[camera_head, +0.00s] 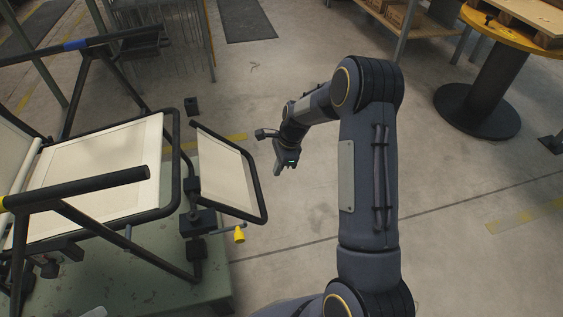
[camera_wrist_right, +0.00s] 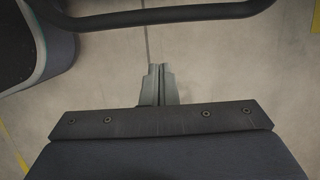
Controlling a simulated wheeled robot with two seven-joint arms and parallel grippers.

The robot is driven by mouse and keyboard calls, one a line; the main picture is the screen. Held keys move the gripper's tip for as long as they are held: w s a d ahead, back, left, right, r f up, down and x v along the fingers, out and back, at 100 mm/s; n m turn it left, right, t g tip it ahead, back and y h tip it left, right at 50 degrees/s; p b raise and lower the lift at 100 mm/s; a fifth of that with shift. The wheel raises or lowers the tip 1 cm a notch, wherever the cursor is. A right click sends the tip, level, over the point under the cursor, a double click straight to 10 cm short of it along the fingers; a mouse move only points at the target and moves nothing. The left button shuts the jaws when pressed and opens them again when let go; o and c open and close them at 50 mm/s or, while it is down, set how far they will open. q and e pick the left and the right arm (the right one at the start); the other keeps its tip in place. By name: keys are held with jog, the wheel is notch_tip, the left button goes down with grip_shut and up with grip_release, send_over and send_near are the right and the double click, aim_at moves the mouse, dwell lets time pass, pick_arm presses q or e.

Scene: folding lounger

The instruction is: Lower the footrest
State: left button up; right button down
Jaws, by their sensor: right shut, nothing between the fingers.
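The folding lounger stands at the left in the head view, with a cream seat panel (camera_head: 95,172) in a black tube frame. Its footrest (camera_head: 228,175), a smaller cream panel with a black tube rim, sits at the seat's right end and tilts down toward the right. A yellow knob (camera_head: 239,235) shows below the footrest. My right gripper (camera_head: 287,166) is to the right of the footrest, apart from it, shut and empty. In the right wrist view its closed fingers (camera_wrist_right: 157,84) point toward a dark curved tube (camera_wrist_right: 165,18). My left gripper is not in view.
The lounger stands on a green platform (camera_head: 150,268). A black spool table with a yellow-rimmed top (camera_head: 480,105) stands at the upper right. A wooden shelf (camera_head: 420,22) is at the back. The concrete floor to the right of my right arm is mostly clear.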

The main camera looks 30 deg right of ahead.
jog(key=w+a+f+b, duration=0.1)
jog(key=a+f+b, duration=0.1)
jog(key=a+f, duration=0.2)
jog(key=shift+f, duration=0.25)
jog(key=shift+a+f, duration=0.1)
jog(key=w+a+f+y+b, duration=0.1)
jog(key=w+a+f+y, duration=0.1)
jog(key=a+f, duration=0.2)
jog(key=w+a+f+t+y+b, duration=0.1)
jog(key=a+f, duration=0.3)
jog(key=a, duration=0.7)
jog(key=shift+w+f+y+b, duration=0.25)
jog(key=shift+w+y+b, duration=0.25)
jog(key=shift+y, duration=0.1)
